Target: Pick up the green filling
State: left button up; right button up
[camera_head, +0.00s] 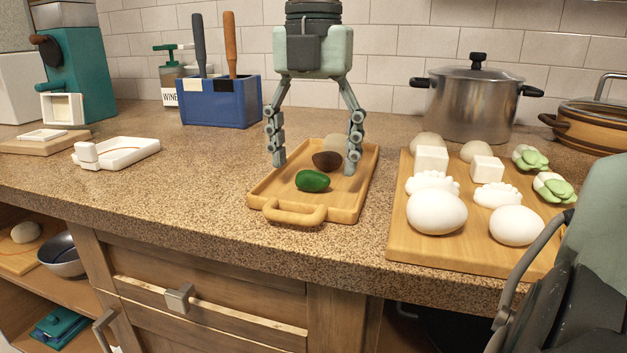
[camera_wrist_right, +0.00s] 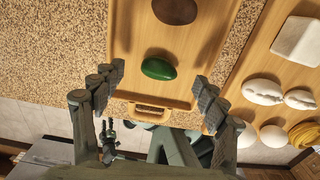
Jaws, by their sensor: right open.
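The green filling (camera_head: 312,181) is a small dark-green oval lying on a wooden tray with a front handle (camera_head: 295,212). In the right wrist view, the green filling (camera_wrist_right: 158,68) shows between the open fingers of the right gripper (camera_wrist_right: 158,88), apart from both. The brown filling (camera_wrist_right: 175,9) is at the top edge. My left gripper is not in view.
A wooden board (camera_head: 405,243) at the right holds several white, pale and green pieces. A blue utensil box (camera_head: 222,101) and a steel pot (camera_head: 476,103) stand behind. A white holder (camera_head: 118,152) lies at the left. The counter between holder and tray is clear.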

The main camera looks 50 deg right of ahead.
jog(key=shift+f, duration=0.75)
jog(key=shift+c, duration=0.6)
jog(key=c, duration=1)
jog(key=shift+o, duration=0.2)
